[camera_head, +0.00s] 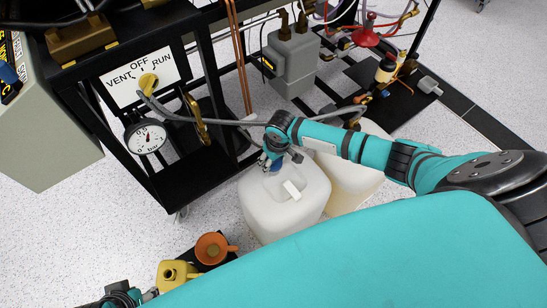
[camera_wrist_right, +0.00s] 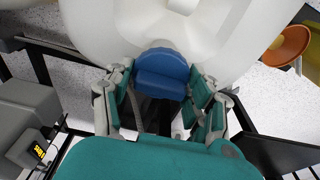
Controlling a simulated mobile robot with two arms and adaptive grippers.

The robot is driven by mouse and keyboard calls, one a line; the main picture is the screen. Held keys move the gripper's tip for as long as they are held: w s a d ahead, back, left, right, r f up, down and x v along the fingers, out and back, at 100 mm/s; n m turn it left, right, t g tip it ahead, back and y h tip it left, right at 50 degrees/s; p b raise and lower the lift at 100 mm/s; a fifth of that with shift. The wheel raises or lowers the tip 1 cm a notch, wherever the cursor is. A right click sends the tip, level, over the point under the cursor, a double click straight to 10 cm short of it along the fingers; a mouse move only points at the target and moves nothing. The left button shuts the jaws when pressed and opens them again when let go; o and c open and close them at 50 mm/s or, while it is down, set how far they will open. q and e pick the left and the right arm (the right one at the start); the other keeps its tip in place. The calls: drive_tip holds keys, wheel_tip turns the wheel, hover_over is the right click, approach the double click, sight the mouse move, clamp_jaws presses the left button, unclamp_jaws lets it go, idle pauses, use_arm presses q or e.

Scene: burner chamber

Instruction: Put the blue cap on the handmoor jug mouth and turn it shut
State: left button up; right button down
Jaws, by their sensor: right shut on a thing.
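A white jug (camera_head: 262,212) stands on the floor in the middle of the head view, with its moulded handle on top. It also fills the upper part of the right wrist view (camera_wrist_right: 100,30). My right gripper (camera_head: 273,160) is over the jug's far top corner. Its fingers in the wrist view (camera_wrist_right: 160,92) are closed around the blue cap (camera_wrist_right: 162,70). The cap is at the jug's mouth; the mouth is hidden, so I cannot tell how it is seated. My left gripper (camera_head: 125,296) is at the bottom left edge, partly cut off, its fingers unclear.
A second whitish jug (camera_head: 350,185) stands beside the first, partly behind my right arm. A yellow can (camera_head: 172,276) and an orange funnel (camera_head: 212,248) are at the lower left. A black frame with a valve panel (camera_head: 140,79) and gauge (camera_head: 145,138) stands behind.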

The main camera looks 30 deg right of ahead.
sight(277, 166)
drive_tip(key=shift+c, duration=1.9)
unclamp_jaws()
drive_tip(key=shift+f, duration=0.1)
wheel_tip(277, 166, up, 12)
drive_tip(key=s, duration=0.1)
drive_tip(key=shift+s+d, duration=0.15)
drive_tip(key=shift+s, duration=0.25)
